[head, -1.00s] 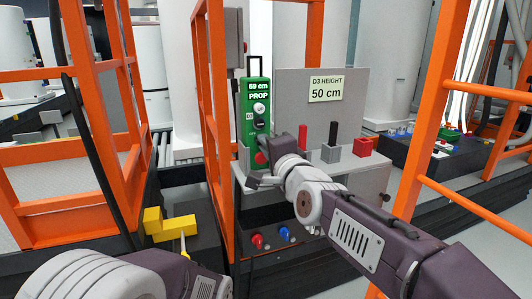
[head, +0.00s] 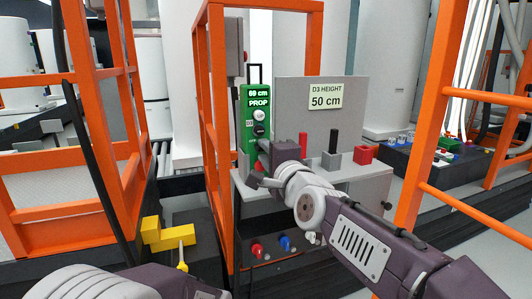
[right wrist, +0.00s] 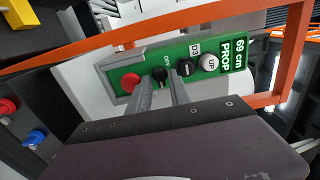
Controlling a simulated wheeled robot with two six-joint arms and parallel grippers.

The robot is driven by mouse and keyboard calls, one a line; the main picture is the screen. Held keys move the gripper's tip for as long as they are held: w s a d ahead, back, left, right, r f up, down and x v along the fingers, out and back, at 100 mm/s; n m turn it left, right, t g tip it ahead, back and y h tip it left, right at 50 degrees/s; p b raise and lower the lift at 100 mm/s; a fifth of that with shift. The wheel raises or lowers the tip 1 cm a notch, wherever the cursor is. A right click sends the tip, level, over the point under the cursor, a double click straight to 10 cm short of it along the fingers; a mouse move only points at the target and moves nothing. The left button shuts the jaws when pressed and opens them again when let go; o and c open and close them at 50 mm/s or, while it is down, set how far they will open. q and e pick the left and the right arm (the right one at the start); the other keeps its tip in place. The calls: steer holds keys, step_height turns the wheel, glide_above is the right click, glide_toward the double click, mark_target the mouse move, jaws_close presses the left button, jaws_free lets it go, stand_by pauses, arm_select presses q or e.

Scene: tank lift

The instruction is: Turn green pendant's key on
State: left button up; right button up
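The green pendant (head: 256,105) stands upright at the frame's left, with a "69 cm PROP" display and knobs below it. It lies slanted across the right wrist view (right wrist: 203,45), with white UP and black DN buttons, a black key knob (right wrist: 160,73) beside the word OFF, and a red button (right wrist: 130,81). My right gripper (right wrist: 161,84) is open, its two fingers apart on either side of the key knob; contact cannot be told. In the head view, my right gripper (head: 263,160) covers the pendant's lower part. My left gripper is out of view.
A grey panel with a "D3 HEIGHT 50 cm" sign (head: 325,95) stands right of the pendant, above holders with a black handle (head: 333,141) and a red block (head: 361,154). Orange rails (head: 215,110) flank the pendant. Yellow blocks (head: 170,233) lie lower left.

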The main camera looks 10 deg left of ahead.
steer(key=v, duration=0.9)
